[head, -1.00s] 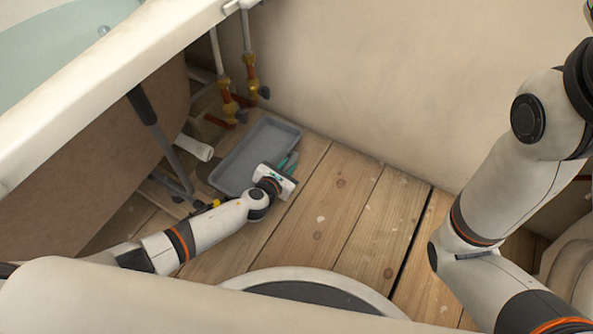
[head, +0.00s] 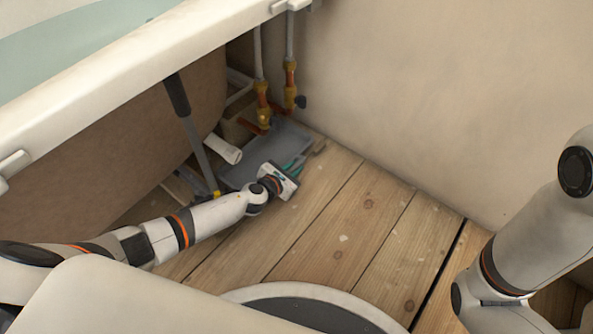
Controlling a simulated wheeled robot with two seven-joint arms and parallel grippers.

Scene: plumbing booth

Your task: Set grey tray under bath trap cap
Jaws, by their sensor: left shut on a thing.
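The grey tray (head: 262,157) lies on the floorboards in the corner beside the bath, partly below the copper pipes. My left gripper (head: 294,164) is shut on the tray's near right edge, with its teal fingertips at the rim. A white tubular piece (head: 225,149) sticks out from under the bath at the tray's left side; it may be the bath trap cap, but I cannot tell. The tray's far left part is hidden by this piece and the pipes. My right arm shows at the right, but its gripper is out of view.
Two pipes with brass valves (head: 263,105) come down at the back corner. A dark-handled grey bar (head: 193,132) leans under the bath rim (head: 130,65). A small wooden piece (head: 319,146) lies by the wall. The floorboards (head: 345,225) to the right are clear.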

